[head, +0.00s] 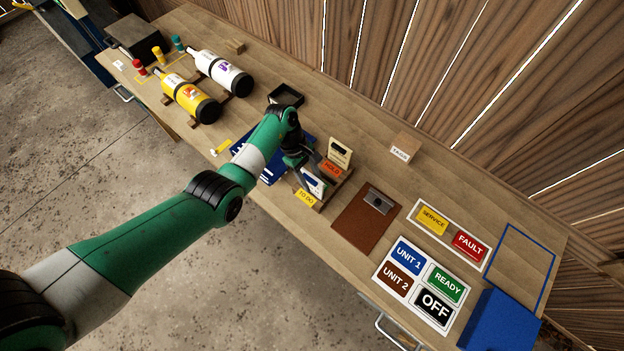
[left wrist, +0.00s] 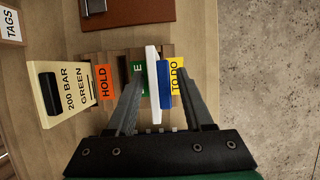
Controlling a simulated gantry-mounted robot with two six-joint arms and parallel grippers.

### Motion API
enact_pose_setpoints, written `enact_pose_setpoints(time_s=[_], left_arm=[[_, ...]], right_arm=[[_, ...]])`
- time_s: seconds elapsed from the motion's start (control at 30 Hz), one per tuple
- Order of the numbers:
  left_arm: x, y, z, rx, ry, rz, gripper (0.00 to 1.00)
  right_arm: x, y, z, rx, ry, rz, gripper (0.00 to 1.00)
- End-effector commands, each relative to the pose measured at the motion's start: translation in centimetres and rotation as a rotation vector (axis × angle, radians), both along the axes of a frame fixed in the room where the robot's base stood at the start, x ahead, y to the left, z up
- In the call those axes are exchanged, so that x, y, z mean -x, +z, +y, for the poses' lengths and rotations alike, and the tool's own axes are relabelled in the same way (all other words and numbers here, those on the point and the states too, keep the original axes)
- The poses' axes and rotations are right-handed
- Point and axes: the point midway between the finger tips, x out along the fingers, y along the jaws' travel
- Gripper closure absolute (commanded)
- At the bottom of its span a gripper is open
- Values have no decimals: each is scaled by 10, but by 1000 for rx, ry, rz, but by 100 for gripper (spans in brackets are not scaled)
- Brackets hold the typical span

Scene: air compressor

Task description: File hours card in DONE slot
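The hours card (left wrist: 152,70), taken to be the white card with a blue tab (left wrist: 165,85), stands between my left gripper's fingers over the wooden card rack. It also shows in the head view (head: 313,184). The card is between the green label ending in E (left wrist: 138,77), partly hidden by a finger, and the yellow TO DO label (left wrist: 177,76). Whether its bottom is in a slot is hidden. My right gripper is not in view.
A cream 200 BAR GREEN card (left wrist: 65,93) stands behind the orange HOLD label (left wrist: 104,82). A brown clipboard (head: 366,217) lies right of the rack, and a TAGS block (head: 405,148) stands behind. Two bottles (head: 190,98) lie at left.

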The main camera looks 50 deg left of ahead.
Motion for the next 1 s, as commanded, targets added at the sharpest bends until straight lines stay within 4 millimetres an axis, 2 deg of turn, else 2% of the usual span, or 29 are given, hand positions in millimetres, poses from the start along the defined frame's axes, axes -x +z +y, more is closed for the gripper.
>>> enact_pose_setpoints(time_s=[0.03,0.27,0.77,0.87,1.0], left_arm=[[0,0,0,0,0,0,59],[0,0,0,0,0,0,100],[0,5,0,0,-1,-1,100],[-1,20,0,0,-1,-4,100],[-1,53,0,-1,-1,-6,100]], right_arm=[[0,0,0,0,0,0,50],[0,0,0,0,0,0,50],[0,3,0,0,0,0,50],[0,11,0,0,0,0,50],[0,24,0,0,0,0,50]])
